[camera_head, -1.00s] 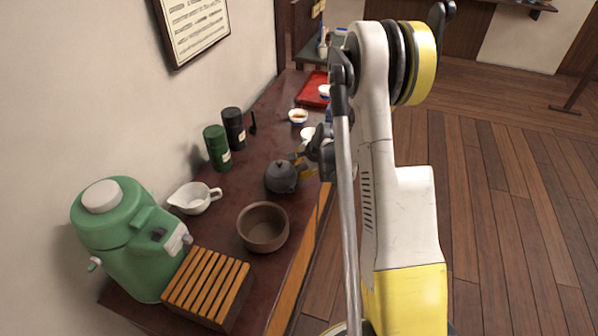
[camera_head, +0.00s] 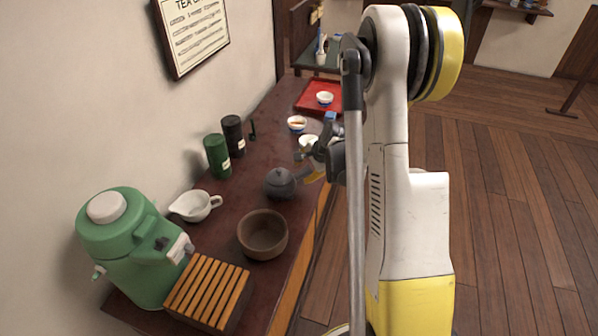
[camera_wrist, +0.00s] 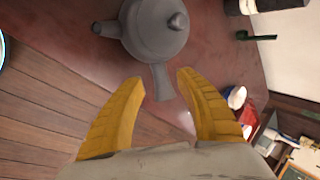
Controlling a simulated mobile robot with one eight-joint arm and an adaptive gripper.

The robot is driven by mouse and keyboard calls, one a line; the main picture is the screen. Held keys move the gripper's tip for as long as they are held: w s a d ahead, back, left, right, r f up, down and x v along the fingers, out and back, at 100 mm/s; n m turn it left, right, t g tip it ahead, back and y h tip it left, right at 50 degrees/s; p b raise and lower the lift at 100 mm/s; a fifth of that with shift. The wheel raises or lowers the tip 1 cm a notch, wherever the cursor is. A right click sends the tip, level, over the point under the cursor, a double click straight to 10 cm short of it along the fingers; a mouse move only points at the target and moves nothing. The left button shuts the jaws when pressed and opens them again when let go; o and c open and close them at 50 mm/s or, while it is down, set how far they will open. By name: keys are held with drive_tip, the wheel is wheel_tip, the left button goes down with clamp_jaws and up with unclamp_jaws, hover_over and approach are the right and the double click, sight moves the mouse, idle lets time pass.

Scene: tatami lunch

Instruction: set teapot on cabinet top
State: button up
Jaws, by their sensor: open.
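The dark grey teapot (camera_head: 279,183) stands upright on the dark red cabinet top (camera_head: 231,215), near its right edge. In the wrist view the teapot (camera_wrist: 154,40) shows its round lid, a short spout at left and a straight handle pointing toward my fingers. My gripper (camera_wrist: 161,84) is open, with its two yellow fingers spread on either side of the handle's end. The fingertips are just at the handle, and I cannot tell whether they touch it. In the head view my gripper (camera_head: 313,174) is right of the teapot, partly hidden by my arm.
A brown bowl (camera_head: 263,235) and a white pitcher (camera_head: 195,205) stand nearby. A green canister (camera_head: 217,156), a black canister (camera_head: 233,136), a green dispenser (camera_head: 132,247) and a slatted wooden box (camera_head: 208,290) line the cabinet. Small cups and a red tray (camera_head: 309,99) are farther back.

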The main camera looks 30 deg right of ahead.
drive_tip(key=s+a+r+n+p, duration=0.1)
drive_tip(key=s+a+r+n, duration=0.35)
drive_tip(key=a+r, duration=0.4)
drive_tip(key=s+a+r+n+p, duration=0.1)
drive_tip(key=s+a+r+n, duration=0.35)
drive_tip(key=r, duration=0.65)
drive_tip(key=s+a+r+n, duration=0.4)
drive_tip(key=s+a+n, duration=0.4)
drive_tip(key=s, duration=0.6)
drive_tip(key=a, duration=0.2)
drive_tip(key=shift+a+r+n+t+h, duration=0.2)
drive_tip(key=shift+a+n+t+h, duration=0.1)
drive_tip(key=shift+a+t, duration=0.1)
drive_tip(key=shift+w, duration=0.1)
